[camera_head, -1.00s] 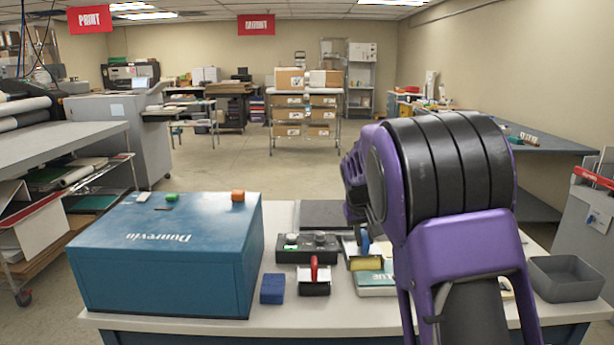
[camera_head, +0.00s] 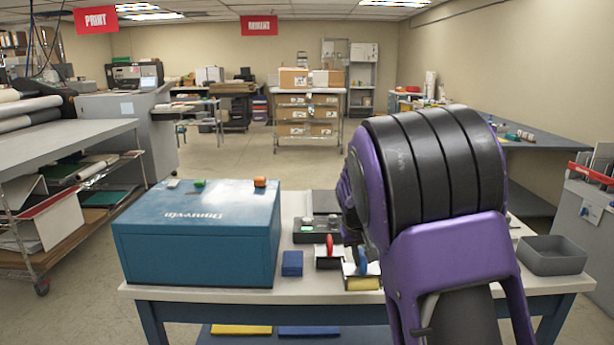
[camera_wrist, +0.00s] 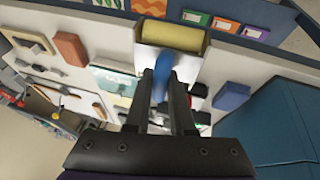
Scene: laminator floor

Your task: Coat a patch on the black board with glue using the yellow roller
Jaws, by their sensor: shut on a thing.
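The yellow roller (camera_head: 363,283) has a blue handle and a pale metal frame; in the head view it shows near the table's front edge, left of my arm. In the wrist view my gripper (camera_wrist: 161,88) is shut on the blue handle, with the yellow roller (camera_wrist: 170,36) beyond the fingertips. A dark flat slab, apparently the black board (camera_head: 326,201), lies at the back of the table, partly hidden by my arm. A white and teal item (camera_wrist: 113,80), apparently the glue, shows left of the fingers in the wrist view.
A red-handled roller (camera_head: 329,256) stands before a black control box (camera_head: 312,232). A large blue box (camera_head: 195,245) fills the table's left side, with a small blue block (camera_head: 292,263) beside it. A grey bin (camera_head: 552,255) is at the right. A brown block (camera_wrist: 71,48) shows too.

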